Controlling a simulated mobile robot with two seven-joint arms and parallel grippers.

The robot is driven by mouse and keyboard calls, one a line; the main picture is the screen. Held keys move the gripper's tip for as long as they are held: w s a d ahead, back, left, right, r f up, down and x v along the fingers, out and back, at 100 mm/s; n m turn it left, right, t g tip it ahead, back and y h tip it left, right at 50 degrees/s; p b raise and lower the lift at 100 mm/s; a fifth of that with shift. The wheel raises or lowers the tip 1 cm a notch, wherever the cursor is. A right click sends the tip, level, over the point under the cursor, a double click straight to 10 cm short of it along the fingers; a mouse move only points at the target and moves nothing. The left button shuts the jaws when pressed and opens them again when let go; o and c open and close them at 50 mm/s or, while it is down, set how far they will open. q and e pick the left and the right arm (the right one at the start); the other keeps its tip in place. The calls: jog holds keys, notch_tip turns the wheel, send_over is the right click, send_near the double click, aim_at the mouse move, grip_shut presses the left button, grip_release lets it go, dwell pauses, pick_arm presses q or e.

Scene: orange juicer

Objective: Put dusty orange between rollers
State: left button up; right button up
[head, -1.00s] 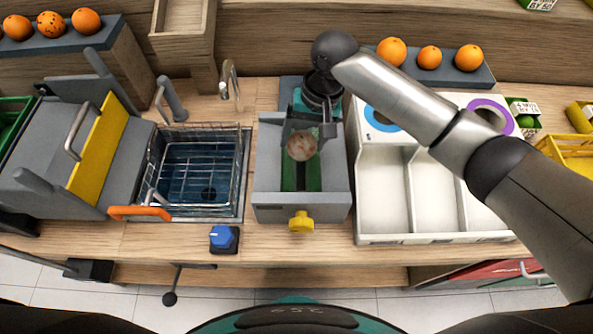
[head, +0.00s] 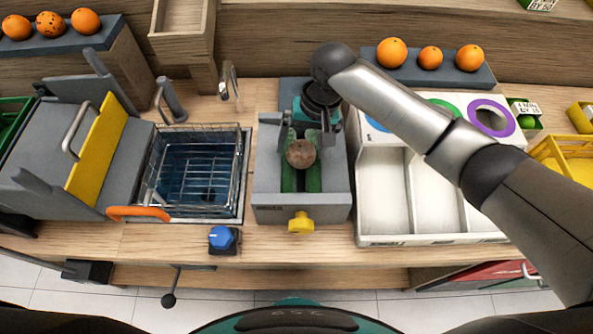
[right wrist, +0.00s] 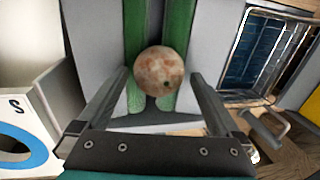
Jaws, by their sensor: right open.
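The dusty orange (head: 300,154), a brownish, mottled ball, sits on the two green rollers (head: 287,179) in the grey roller box (head: 272,190). It also shows in the right wrist view (right wrist: 159,71), over the seam between the rollers (right wrist: 137,40). My right gripper (head: 305,133) is open above the far end of the box. Its fingers (right wrist: 165,82) stand apart on either side of the orange, with a visible gap at each side. My left gripper is not in view.
A yellow knob (head: 301,222) is on the box front. A sink with a wire basket (head: 197,170) is on the left, and a white sorting tray (head: 432,239) is on the right. A blue knob (head: 222,238) sits at the counter's front edge.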

notch_tip(320, 180, up, 15)
jog(key=d+p, duration=0.1)
jog(key=d, duration=0.2)
jog(key=shift+p, duration=0.35)
jog(key=shift+f, duration=0.1)
dwell(0.4)
